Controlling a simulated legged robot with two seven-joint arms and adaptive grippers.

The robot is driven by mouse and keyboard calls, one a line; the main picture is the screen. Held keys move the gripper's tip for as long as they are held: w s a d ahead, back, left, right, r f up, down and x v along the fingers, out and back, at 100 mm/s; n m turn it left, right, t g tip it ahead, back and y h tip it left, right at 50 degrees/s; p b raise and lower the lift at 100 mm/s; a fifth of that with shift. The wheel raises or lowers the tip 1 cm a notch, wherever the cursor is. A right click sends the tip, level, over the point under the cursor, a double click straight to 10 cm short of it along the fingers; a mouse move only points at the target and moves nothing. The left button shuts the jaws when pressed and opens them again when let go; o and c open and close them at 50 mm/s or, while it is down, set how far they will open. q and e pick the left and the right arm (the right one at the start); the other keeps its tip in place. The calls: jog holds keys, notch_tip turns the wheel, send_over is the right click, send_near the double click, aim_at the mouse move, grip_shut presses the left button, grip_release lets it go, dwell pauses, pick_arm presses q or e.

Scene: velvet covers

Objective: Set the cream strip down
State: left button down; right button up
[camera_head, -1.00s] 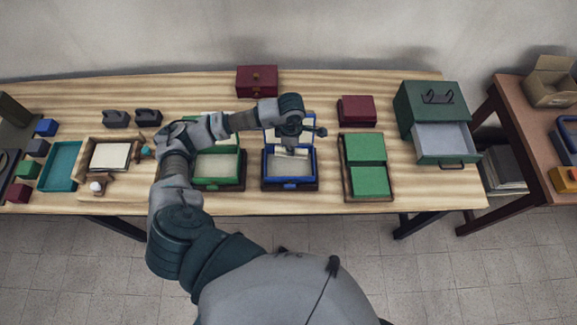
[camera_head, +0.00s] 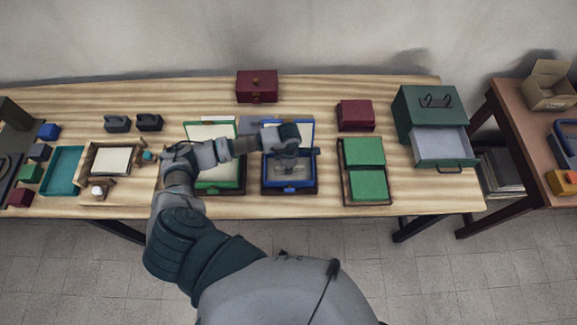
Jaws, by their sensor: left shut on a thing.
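My left gripper (camera_head: 291,168) points down over the blue-rimmed box (camera_head: 290,189), whose lid (camera_head: 268,127) stands open behind it. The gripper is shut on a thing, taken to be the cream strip. My wrist and fingers hide the strip, so its outline cannot be made out. I cannot tell whether the strip touches the box floor. Left of it is a green-rimmed box (camera_head: 219,188) with a pale inside and its lid open behind. My right gripper is not in view.
A box with green panels (camera_head: 368,186) stands right of the blue box. A dark red box (camera_head: 355,114) and a green cabinet with an open drawer (camera_head: 444,146) are farther right. A wooden tray with a cream sheet (camera_head: 113,160) lies left. Bare table shows along the front.

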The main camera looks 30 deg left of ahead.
pick_arm(q)
jog(key=c, duration=1.7)
grip_release()
jog(key=shift+f, duration=0.15)
jog(key=o, duration=0.4)
jog(key=shift+a, duration=0.1)
jog(key=shift+o, duration=0.2)
jog(key=shift+r, duration=0.3)
notch_tip(320, 180, up, 12)
jog(key=b, duration=0.1)
jog(key=shift+b, duration=0.3)
jog(key=shift+f, duration=0.15)
